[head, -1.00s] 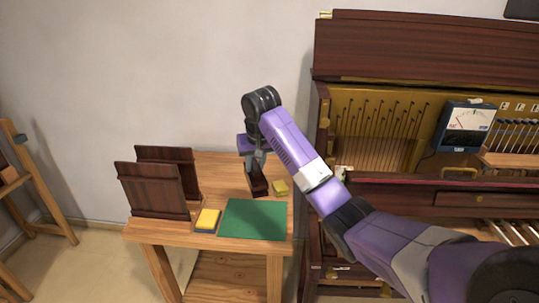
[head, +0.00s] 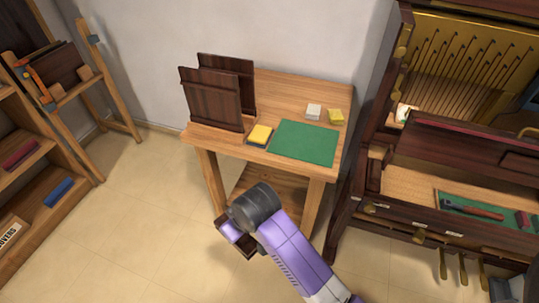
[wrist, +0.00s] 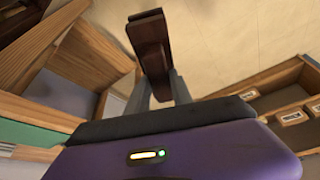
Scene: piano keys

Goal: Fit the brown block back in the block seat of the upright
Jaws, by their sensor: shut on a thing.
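My gripper (wrist: 158,92) is shut on the dark brown block (wrist: 150,42), which sticks out beyond the fingers in the wrist view. In the head view my gripper (head: 232,236) hangs over the floor in front of the table, and a dark edge of the block shows beneath it. The upright (head: 440,165), a dark wooden piano with its front open, stands at the right of the head view, apart from the gripper. I cannot make out the block seat on it.
A wooden table (head: 278,95) carries a green mat (head: 303,143), a yellow-topped block (head: 260,134), a white block (head: 313,111), a yellow piece (head: 335,116) and two dark panels (head: 212,98). Shelves (head: 40,150) stand at the left. The floor (head: 130,220) between is clear.

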